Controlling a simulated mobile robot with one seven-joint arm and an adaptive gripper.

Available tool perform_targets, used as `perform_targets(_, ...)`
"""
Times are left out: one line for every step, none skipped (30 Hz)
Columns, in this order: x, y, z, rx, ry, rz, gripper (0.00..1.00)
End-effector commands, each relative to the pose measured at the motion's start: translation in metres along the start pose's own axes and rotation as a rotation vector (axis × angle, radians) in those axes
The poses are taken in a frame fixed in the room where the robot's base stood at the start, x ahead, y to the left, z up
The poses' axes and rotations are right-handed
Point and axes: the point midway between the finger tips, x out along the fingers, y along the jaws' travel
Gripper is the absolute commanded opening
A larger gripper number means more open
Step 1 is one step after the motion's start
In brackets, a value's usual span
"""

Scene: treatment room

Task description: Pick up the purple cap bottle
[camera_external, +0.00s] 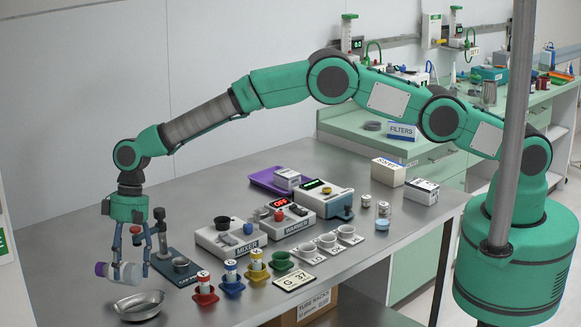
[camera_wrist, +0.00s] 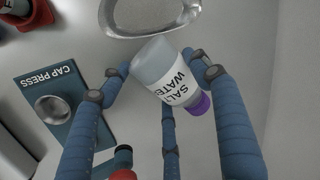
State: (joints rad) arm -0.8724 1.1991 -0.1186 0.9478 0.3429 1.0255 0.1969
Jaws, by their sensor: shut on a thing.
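The purple cap bottle (camera_external: 124,271) is a pale bottle lying on its side between my fingers, with its purple cap to the left in the external view. In the wrist view the bottle (camera_wrist: 165,75) shows a white label reading "SALT WATER", partly cut off, and its purple cap points to the lower right. My gripper (camera_external: 125,268) points straight down at the left end of the table. Its blue fingers are shut on the bottle. I cannot tell whether the bottle touches the table. It is close above or at the surface.
A metal dish (camera_external: 139,306) lies just in front of the bottle. The cap press (camera_external: 176,262) stands right behind it. Coloured cups (camera_external: 206,295) and the mixer (camera_external: 229,236) are further right. The table left of my gripper is clear.

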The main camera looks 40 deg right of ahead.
Motion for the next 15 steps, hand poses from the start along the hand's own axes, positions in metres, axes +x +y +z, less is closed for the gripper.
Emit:
perform_targets(-0.011, -0.004, -0.001, -0.001, 0.003, -0.001, 0.23)
perform_targets(-0.015, -0.005, -0.001, -0.001, 0.003, -0.001, 0.23)
perform_targets(-0.021, -0.007, -0.001, -0.001, 0.002, -0.001, 0.23)
perform_targets(-0.026, -0.009, -0.001, -0.001, 0.002, -0.001, 0.23)
perform_targets(-0.03, -0.01, 0.0, -0.001, 0.001, -0.001, 0.23)
perform_targets(-0.035, -0.011, 0.0, -0.001, 0.001, -0.001, 0.23)
perform_targets(-0.038, -0.013, 0.0, -0.001, 0.001, -0.001, 0.23)
perform_targets(-0.042, -0.014, 0.0, -0.001, 0.001, -0.001, 0.23)
perform_targets(-0.046, -0.015, 0.0, -0.001, 0.001, -0.001, 0.23)
perform_targets(-0.049, -0.016, 0.0, -0.001, 0.001, -0.001, 0.23)
perform_targets(-0.051, -0.017, 0.0, -0.001, 0.001, -0.001, 0.23)
perform_targets(-0.054, -0.018, 0.0, 0.0, 0.0, -0.001, 0.23)
perform_targets(-0.055, -0.018, 0.0, 0.0, 0.0, -0.001, 0.23)
perform_targets(-0.057, -0.018, 0.0, 0.0, 0.0, -0.001, 0.23)
perform_targets(-0.058, -0.019, 0.0, 0.0, 0.0, -0.001, 0.23)
